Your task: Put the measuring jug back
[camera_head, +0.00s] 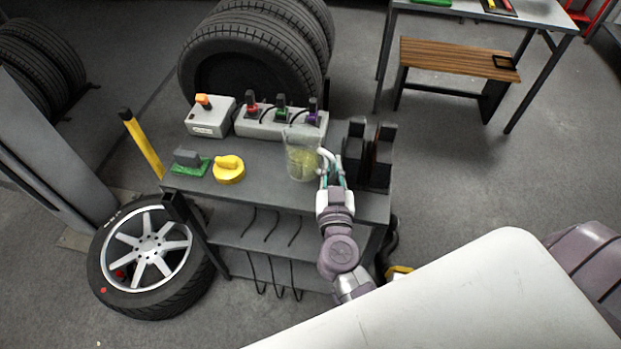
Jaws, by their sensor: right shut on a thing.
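The measuring jug (301,158) is clear with a yellowish tint and stands upright at the front right part of the grey cart's top (262,178). Its white handle is on its right side. My right gripper (328,165) reaches in from the front and is shut on the jug's handle. Whether the jug's base touches the cart top is hard to tell. My left gripper is not in view.
Black upright holders (368,150) stand close on the right. A yellow knob (229,169) and a green-based block (189,162) lie left.

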